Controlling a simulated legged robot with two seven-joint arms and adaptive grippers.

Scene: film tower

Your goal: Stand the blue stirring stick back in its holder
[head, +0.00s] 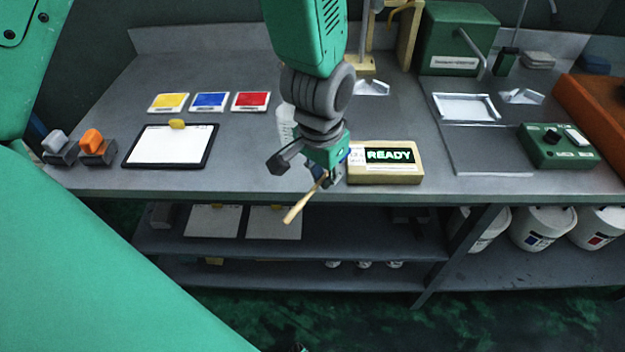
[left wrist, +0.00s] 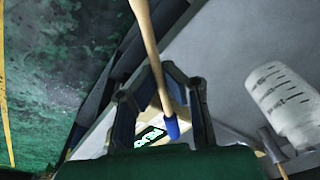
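The stirring stick (head: 303,202) is pale wood. Its blue end (left wrist: 172,130) shows in the left wrist view, below the fingers. My left gripper (head: 329,178) is shut on the stick near the worktop's front edge, beside the READY box. The stick is tilted, and its bare wooden end points down and left past the edge. In the left wrist view the fingers (left wrist: 162,72) meet around the shaft. I cannot make out the stick's holder; my arm hides part of the worktop. My right gripper is not in view.
A white graduated container (head: 284,122) stands behind my left gripper. The wooden READY box (head: 385,177) is close on its right. A clipboard (head: 170,147) and colour cards (head: 210,102) lie to the left. A green control box (head: 560,147) stands right. The worktop between clipboard and gripper is clear.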

